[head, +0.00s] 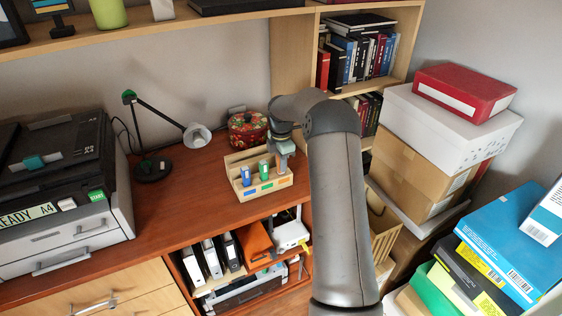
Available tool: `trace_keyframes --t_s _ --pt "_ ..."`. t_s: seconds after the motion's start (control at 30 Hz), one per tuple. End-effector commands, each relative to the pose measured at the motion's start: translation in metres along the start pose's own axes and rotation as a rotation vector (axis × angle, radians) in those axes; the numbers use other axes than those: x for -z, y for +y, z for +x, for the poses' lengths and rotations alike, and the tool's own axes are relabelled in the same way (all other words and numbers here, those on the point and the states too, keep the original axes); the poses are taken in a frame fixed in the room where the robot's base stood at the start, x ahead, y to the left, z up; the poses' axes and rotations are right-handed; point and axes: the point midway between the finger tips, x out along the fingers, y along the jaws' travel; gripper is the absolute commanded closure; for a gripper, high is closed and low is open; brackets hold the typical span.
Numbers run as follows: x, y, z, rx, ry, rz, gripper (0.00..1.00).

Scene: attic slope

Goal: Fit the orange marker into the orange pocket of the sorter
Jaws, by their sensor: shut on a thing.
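The sorter (240,161) is a light wooden block on the red-brown desk, with blue, green and orange labels along its front, left to right. A blue marker (246,176) stands in the left pocket and a green marker (263,171) in the middle one. My gripper (284,160) points down over the right end, above the orange label (283,180). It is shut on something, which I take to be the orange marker. That marker is too small and hidden to make out, and I cannot tell whether it is inside the pocket.
A red patterned tin (248,128) stands just behind the sorter. A desk lamp (196,134) and a printer (65,190) are to the left. Bookshelves (290,50) rise behind my arm, and stacked boxes (440,130) stand at the right.

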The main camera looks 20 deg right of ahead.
Motion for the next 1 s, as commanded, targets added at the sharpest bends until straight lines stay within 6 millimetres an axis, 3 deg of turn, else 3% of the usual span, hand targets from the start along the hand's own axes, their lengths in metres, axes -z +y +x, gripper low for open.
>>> trace_keyframes --t_s 0.47,0.5,0.57,0.87,1.0 --pt "0.0 0.0 0.013 0.001 0.0 0.0 1.0" --pt "0.0 0.0 0.012 0.001 0.0 0.0 0.68" --pt "0.0 0.0 0.012 0.001 0.0 0.0 0.54" --pt "0.0 0.0 0.01 0.0 0.0 0.0 0.54" --pt "0.0 0.001 -0.002 -0.002 -0.001 0.0 0.54"
